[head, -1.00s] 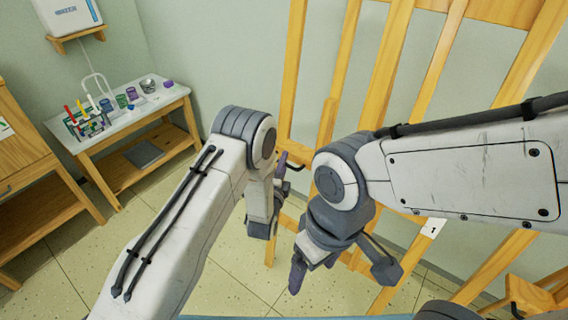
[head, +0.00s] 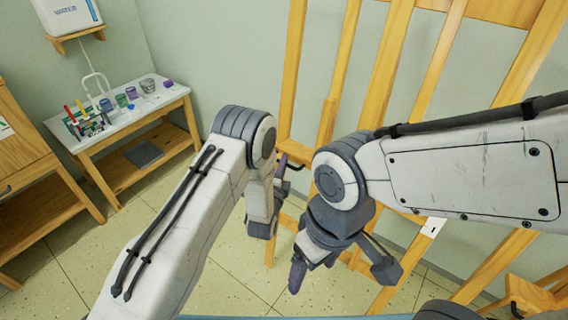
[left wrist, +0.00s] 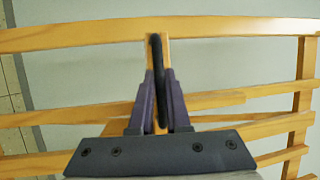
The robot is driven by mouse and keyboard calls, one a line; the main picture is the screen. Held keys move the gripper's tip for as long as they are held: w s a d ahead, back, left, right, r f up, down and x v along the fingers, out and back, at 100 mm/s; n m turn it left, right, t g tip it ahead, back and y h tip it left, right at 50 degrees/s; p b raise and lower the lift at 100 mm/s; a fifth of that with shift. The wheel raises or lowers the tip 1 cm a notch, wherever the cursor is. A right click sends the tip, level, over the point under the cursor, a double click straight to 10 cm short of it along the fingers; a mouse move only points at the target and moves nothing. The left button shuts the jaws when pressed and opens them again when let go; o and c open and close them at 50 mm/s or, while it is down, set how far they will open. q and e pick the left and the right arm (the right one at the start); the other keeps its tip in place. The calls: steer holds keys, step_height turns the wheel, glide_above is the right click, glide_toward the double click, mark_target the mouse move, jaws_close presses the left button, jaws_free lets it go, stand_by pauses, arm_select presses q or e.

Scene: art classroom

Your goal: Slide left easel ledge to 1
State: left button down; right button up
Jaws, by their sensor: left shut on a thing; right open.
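The left easel (head: 291,75) is a tall wooden frame against the wall, partly hidden by my arms. My left gripper (head: 281,168) is shut on a black handle (head: 297,167) at the easel's left side. In the left wrist view the handle (left wrist: 157,65) is a dark upright bar between the purple fingers, in front of a wooden piece. I cannot tell the ledge apart clearly. A white label with a 1 (head: 433,228) shows to the right, below my right arm. My right gripper (head: 342,272) is open and empty, low in front of the easel.
A white-topped side table (head: 130,117) with cups and brushes stands at the left. A wooden cabinet (head: 22,170) is at the far left edge, and another wooden piece (head: 535,294) is at the lower right. Tiled floor (head: 215,275) is clear between.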

stand_by(0.8)
arm_select(q)
step_height(320, 180, down, 10)
steer(key=s+a+b, duration=0.1)
steer(key=b, duration=0.7)
steer(key=shift+s+a+f+b, duration=0.2)
steer(key=shift+s+f+b, duration=0.05)
steer(key=shift+s+b, duration=0.05)
steer(key=c, duration=0.9)
jaws_free()
steer(key=shift+d+f, duration=0.1)
steer(key=shift+d, duration=0.1)
